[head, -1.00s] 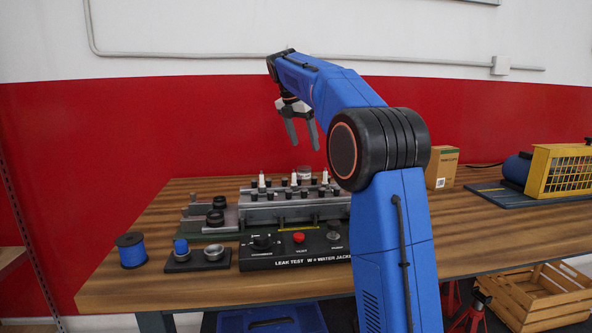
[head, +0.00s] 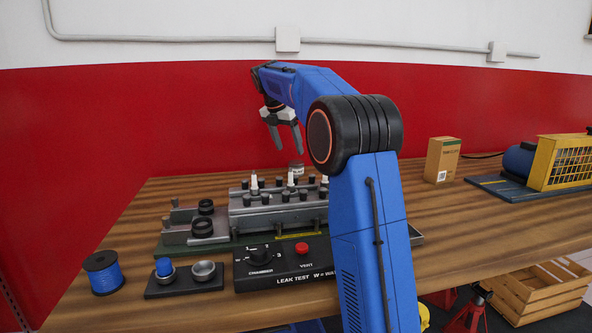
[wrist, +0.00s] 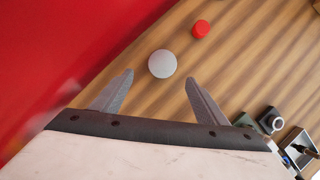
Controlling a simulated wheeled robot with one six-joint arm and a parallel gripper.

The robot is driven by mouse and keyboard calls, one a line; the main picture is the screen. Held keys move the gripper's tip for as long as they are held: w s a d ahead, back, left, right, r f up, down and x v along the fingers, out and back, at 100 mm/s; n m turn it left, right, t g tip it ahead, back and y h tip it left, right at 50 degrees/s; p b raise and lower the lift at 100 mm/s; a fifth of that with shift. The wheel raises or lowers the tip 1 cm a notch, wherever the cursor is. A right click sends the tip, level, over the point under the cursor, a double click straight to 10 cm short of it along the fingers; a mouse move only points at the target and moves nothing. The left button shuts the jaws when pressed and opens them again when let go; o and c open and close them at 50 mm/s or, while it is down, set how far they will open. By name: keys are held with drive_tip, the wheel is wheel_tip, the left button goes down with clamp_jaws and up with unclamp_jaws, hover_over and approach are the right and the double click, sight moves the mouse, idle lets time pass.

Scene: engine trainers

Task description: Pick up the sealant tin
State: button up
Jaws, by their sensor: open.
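The likely sealant tin, a small pale grey round tin (head: 296,167), stands on the wooden bench behind the engine block; its label is too small to read and its lower part is hidden. In the wrist view its round grey top (wrist: 162,63) lies just beyond the fingertips, roughly midway between them. My gripper (head: 289,150) points down above and near the tin, its fingers apart and empty. Its two grey fingers also show in the wrist view (wrist: 159,77).
A leak test rig (head: 278,211) with upright pegs stands in front of the tin. A red round thing (wrist: 201,28) lies beyond the tin in the wrist view. A red wall (head: 120,130) rises behind the bench. A cardboard box (head: 442,160) stands to the right.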

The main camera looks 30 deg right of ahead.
sight(295, 163)
drive_tip(key=x, duration=1)
drive_tip(key=shift+s, duration=0.15)
drive_tip(key=shift+c, duration=0.3)
drive_tip(key=c, duration=1.1)
drive_tip(key=shift+r, duration=0.1)
